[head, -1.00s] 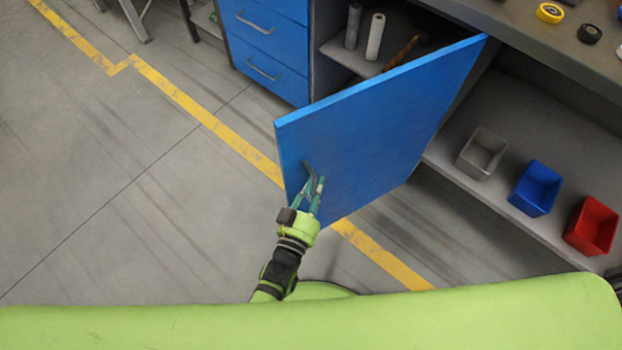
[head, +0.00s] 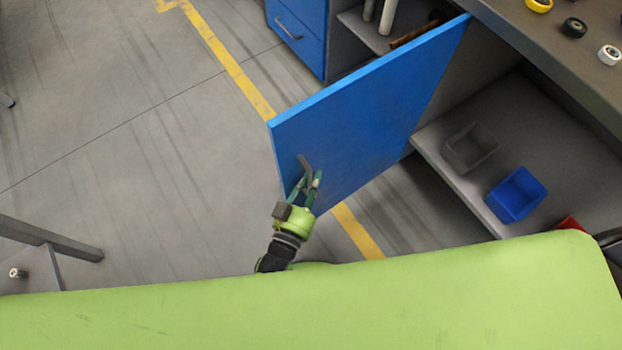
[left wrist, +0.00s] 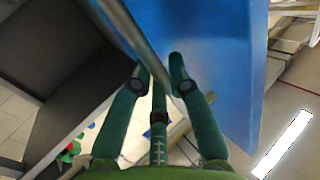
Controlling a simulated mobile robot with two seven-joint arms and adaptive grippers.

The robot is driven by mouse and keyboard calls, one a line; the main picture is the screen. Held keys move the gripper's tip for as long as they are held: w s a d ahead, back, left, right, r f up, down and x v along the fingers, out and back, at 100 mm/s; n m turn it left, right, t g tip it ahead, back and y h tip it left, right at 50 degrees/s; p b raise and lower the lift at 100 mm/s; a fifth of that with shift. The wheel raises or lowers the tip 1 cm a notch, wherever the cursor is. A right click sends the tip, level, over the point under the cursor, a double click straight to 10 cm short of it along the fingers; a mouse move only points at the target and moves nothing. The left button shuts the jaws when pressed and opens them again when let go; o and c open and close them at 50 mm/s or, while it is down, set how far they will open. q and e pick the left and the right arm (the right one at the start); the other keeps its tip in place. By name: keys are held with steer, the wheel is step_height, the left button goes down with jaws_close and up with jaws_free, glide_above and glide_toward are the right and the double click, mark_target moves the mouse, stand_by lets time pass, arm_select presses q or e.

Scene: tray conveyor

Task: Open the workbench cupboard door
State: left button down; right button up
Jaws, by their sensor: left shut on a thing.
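The blue cupboard door (head: 360,110) stands swung wide open from the workbench, its hinge side at the upper right. Its grey bar handle (head: 305,165) is near the door's free edge. My left gripper (head: 305,186) is at this handle, shut on it. My right gripper is not in view.
Inside the cupboard, pale rolls (head: 387,14) stand on a shelf. Right of the door, a lower shelf holds a grey bin (head: 470,147), a blue bin (head: 516,195) and a partly hidden red bin (head: 570,224). Tape rolls (head: 574,28) lie on the bench top. Floor at left is mostly clear.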

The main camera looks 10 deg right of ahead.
arm_select(q)
steer(key=shift+s+d+r, duration=0.1)
steer(key=shift+d, duration=0.1)
stand_by(0.3)
steer(key=c, duration=1.2)
jaws_free()
steer(key=shift+o, duration=0.2)
steer(key=v, duration=1.2)
